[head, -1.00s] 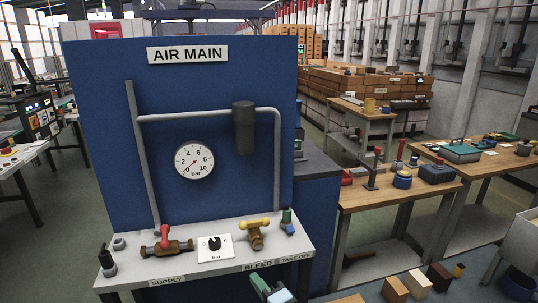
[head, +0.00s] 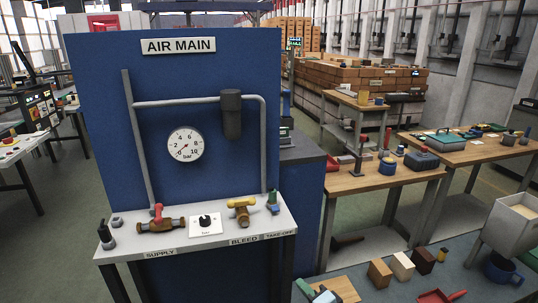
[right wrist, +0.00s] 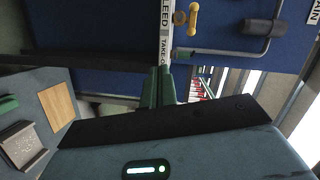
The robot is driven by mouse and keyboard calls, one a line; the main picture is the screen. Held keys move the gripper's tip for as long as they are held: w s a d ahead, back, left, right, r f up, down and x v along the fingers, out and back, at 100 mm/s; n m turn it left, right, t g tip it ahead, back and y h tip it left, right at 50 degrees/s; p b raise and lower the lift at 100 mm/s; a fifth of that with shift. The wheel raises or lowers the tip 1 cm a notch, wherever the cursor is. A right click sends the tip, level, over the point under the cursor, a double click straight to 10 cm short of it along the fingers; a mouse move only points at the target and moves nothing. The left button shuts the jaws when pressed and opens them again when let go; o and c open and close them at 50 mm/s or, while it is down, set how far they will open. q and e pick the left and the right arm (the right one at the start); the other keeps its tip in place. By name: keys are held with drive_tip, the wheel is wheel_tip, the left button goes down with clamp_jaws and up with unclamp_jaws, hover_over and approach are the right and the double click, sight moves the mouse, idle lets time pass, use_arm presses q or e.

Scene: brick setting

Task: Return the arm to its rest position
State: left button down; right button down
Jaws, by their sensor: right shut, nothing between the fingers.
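A brass valve with a red handle (head: 161,222) sits on the shelf at left, and a yellow-handled valve (head: 241,209) at right. A white plate with a black knob (head: 206,222) lies between them. My left gripper is out of view.
A round gauge (head: 185,144) and grey pipes are on the blue panel. A wooden board (head: 340,287) and several blocks (head: 380,273) lie on a low surface at lower right. A wooden bench (head: 395,180) with tools stands behind them.

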drive_tip(key=d+f+n+h, duration=0.3)
drive_tip(key=d, duration=1.7)
drive_tip(key=s+d+f+n+g+h, duration=0.15)
drive_tip(key=s+f+n, duration=0.3)
drive_tip(key=s, duration=0.65)
drive_tip(key=s+d+f+n+g+h, duration=0.1)
drive_tip(key=s+f+n+g, duration=0.3)
drive_tip(key=s, duration=0.8)
drive_tip(key=s+d+f+n+g+h, duration=0.1)
drive_tip(key=s+f+n, duration=0.45)
drive_tip(key=s, duration=0.55)
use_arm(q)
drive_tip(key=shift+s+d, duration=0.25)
use_arm(e)
drive_tip(key=a+m+t, duration=0.1)
drive_tip(key=a+m, duration=0.4)
drive_tip(key=a, duration=0.7)
drive_tip(key=shift+r+m, duration=0.15)
drive_tip(key=shift+m, duration=0.15)
drive_tip(key=shift+s+y, duration=0.1)
drive_tip(key=shift+y, duration=0.15)
